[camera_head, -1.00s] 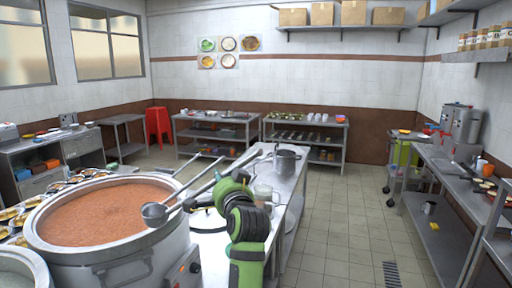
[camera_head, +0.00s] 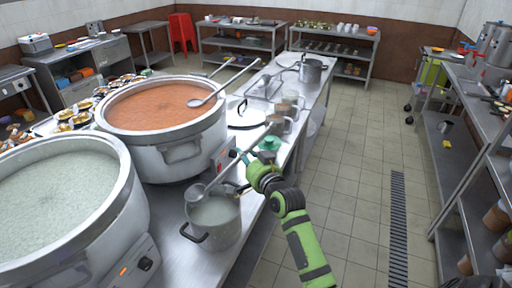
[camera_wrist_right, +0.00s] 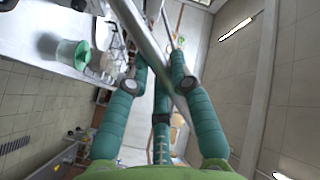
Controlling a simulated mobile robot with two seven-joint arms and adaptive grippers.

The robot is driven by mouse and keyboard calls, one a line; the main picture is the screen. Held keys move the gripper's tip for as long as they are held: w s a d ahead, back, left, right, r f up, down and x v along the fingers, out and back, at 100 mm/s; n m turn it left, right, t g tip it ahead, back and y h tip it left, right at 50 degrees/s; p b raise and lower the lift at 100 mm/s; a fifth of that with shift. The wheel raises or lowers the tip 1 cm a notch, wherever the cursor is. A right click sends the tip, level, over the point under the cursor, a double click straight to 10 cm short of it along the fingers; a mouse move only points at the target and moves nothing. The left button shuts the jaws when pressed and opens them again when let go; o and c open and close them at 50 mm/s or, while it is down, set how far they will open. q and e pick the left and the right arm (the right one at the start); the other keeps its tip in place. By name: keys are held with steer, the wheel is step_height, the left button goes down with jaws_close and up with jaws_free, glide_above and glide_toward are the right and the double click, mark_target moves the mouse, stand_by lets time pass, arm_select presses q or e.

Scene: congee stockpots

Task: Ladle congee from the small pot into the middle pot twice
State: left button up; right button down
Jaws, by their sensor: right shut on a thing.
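The small steel pot (camera_head: 222,228), with black handles and pale congee (camera_head: 214,211) inside, stands on the steel counter. The middle pot (camera_head: 180,150) is large, filled with red-brown congee (camera_head: 150,105), and stands behind it. My right gripper (camera_head: 255,172) is right of the small pot, shut on the handle of a steel ladle (camera_head: 232,157); the handle crosses between the fingers in the right wrist view (camera_wrist_right: 150,48). The ladle's bowl (camera_head: 196,191) is at the small pot's back-left rim; I cannot tell whether it touches. My left gripper is out of view.
A large pot of white congee (camera_head: 100,232) stands front left. Another ladle (camera_head: 197,102) lies across the middle pot's rim. A green-lidded container (camera_head: 269,146), a flat lid (camera_head: 245,115) and a steel pot (camera_head: 311,71) are on the counter.

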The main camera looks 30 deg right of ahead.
mark_target(252, 147)
steer(key=w+a+f+n+g+h, duration=0.1)
steer(key=w+a+f+n, duration=0.15)
steer(key=a, duration=0.35)
step_height(252, 147, down, 6)
steer(key=d+b, duration=0.1)
steer(key=b, duration=0.7)
steer(key=s+d+f+m+t+b, duration=0.1)
steer(key=s+d+f+m+b, duration=0.2)
steer(key=d+f+b, duration=0.2)
steer(key=shift+d+y, duration=0.4)
steer(key=shift+d, duration=0.35)
steer(key=shift+s+r, duration=0.1)
steer(key=shift+r+p, duration=7.8)
steer(key=shift+r, duration=0.75)
